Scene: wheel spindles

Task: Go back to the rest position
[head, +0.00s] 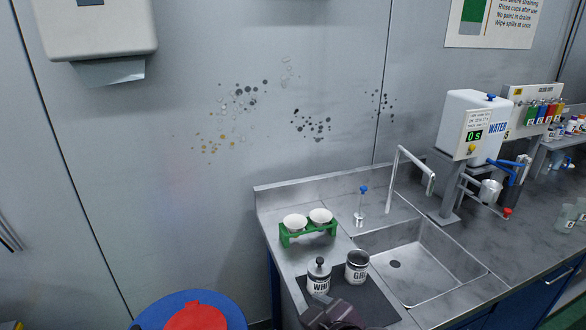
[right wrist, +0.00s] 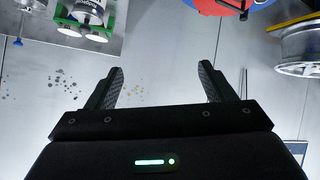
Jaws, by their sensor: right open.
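My right gripper (right wrist: 160,72) is open in the right wrist view, with nothing between its fingers and the grey wall beyond. In the head view a dark part that looks like my right gripper or wrist (head: 335,314) shows at the bottom edge, in front of the dark mat (head: 372,297). My left gripper is in neither view.
A green rack (head: 309,236) with two white cups stands on the counter left of the sink (head: 420,270). A water dispenser (head: 474,130) stands right of the sink. A blue round thing with a red top (head: 195,316) is at lower left. A wheel (right wrist: 298,48) shows in the right wrist view.

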